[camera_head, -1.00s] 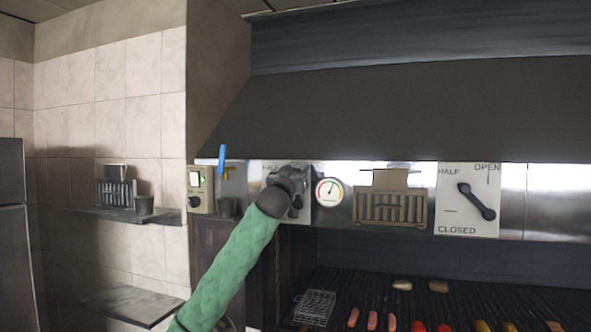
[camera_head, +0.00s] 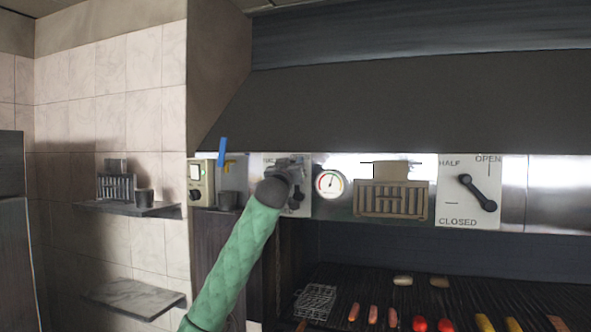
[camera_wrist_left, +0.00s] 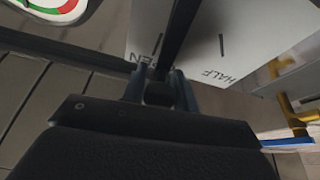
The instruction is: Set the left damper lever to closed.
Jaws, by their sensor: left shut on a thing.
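The left damper plate (camera_head: 273,159) is a pale panel on the grill hood front, left of a round gauge. My left gripper (camera_head: 292,172) is in front of it and covers much of the plate and lever. In the left wrist view, the dark bar of the left damper lever (camera_wrist_left: 183,28) runs down between my gripper's fingers (camera_wrist_left: 158,92), which are shut on it. The plate there shows HALF and part of OPEN. A dark lever part (camera_head: 297,200) shows below the gripper in the head view. The lever's exact setting is hidden. My right gripper is not in view.
The gauge (camera_head: 330,184) is close to the right of my gripper. A similar right damper lever (camera_head: 478,193) slants down to the right on its plate. A blue-handled tool (camera_head: 222,152) hangs to the left. Sausages and tomatoes lie on the grill grate (camera_head: 345,285) below.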

